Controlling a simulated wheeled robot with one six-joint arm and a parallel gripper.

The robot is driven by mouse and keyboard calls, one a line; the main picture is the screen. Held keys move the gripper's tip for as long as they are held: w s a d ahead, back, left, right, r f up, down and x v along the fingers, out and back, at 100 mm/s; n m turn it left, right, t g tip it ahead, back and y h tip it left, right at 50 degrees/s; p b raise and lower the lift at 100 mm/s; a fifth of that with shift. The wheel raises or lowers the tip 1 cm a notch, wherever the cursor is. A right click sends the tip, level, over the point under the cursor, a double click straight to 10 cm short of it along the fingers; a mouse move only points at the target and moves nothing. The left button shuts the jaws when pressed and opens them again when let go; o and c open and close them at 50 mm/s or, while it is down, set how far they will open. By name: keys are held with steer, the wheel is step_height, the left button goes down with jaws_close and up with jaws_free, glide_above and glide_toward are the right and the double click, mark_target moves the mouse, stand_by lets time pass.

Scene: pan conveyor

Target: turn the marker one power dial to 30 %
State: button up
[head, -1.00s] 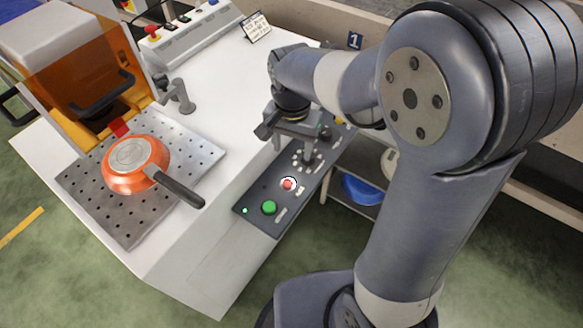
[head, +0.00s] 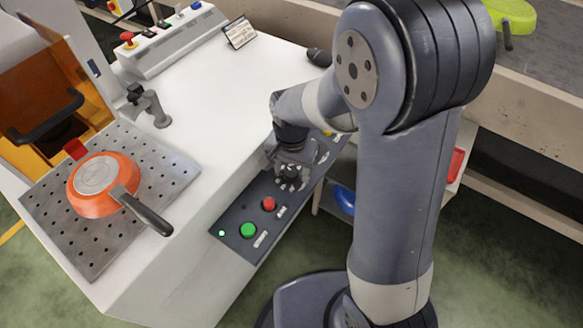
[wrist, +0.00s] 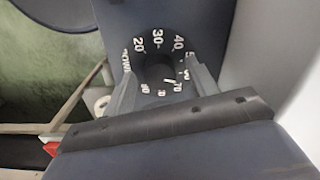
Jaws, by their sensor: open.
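The power dial (wrist: 158,72) is a dark round knob in a ring of white numbers on the dark control panel. In the wrist view a short white line on it points toward the 70 mark, while the 30 is at the top of the ring. My gripper (wrist: 165,82) is open, with one finger on each side of the knob. I cannot tell whether the fingers touch it. In the head view my gripper (head: 287,168) is down over the panel (head: 236,214) at the dial, and partly hides it.
A green button (head: 248,230) and a red button (head: 269,203) sit on the panel nearer the front. An orange pan (head: 92,190) lies upside down on the perforated plate (head: 140,160) at left. A grey clamp (head: 155,110) stands behind it. The white tabletop (head: 215,100) is largely clear.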

steer(key=shift+c, duration=0.2)
steer(key=c, duration=0.9)
steer(key=n+p, duration=0.1)
steer(key=n, duration=0.4)
steer(key=shift+n, duration=0.4)
steer(key=n+p, duration=0.1)
steer(key=n, duration=0.9)
steer(key=shift+n+p, duration=0.3)
steer(key=shift+n, duration=2.4)
